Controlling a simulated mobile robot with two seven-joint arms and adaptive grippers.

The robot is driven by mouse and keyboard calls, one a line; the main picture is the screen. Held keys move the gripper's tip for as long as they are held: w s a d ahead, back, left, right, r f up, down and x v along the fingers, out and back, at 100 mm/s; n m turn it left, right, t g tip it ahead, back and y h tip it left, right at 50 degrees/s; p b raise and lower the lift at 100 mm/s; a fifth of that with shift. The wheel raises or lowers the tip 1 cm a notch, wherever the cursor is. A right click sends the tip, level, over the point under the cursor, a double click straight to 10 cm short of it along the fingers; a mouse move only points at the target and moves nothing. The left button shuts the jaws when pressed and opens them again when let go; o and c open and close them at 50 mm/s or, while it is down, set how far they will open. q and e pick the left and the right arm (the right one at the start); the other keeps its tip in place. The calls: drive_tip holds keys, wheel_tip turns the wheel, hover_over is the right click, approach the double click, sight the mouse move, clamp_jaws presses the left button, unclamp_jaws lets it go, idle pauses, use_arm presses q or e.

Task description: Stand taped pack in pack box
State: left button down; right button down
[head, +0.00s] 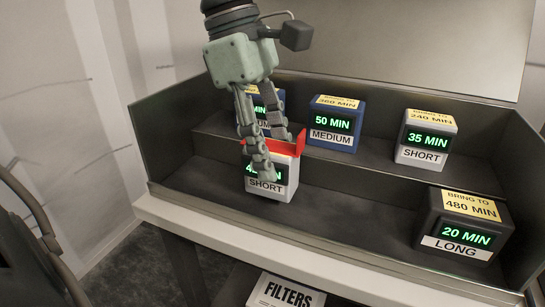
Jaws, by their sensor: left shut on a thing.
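A white pack (284,184) marked SHORT, with a green lit number partly covered, is at the front left of the dark stepped rack. Red material (290,146) shows at its top and sticks out to the right; I cannot tell if it is tape. My left gripper (264,168) reaches down from above and is shut on this pack, its near finger across the front face. The pack looks upright; I cannot tell if its base touches the lower step. No thing is clearly recognisable as the pack box. My right gripper is out of view.
On the upper step stand a blue unit (332,130) marked MEDIUM, a white SHORT unit (424,143) and another unit (270,104) behind my gripper. A black LONG unit (462,227) stands lower right. The lower step between is clear. A FILTERS box (286,292) lies below the bench.

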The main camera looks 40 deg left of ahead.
use_arm(q)
drive_tip(key=shift+f, duration=0.85)
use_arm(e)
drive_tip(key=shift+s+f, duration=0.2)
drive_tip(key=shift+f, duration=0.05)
use_arm(q)
drive_tip(key=shift+f, duration=0.1)
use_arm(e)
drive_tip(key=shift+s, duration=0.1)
use_arm(q)
drive_tip(key=c, duration=0.9)
unclamp_jaws()
drive_tip(key=shift+o, duration=0.3)
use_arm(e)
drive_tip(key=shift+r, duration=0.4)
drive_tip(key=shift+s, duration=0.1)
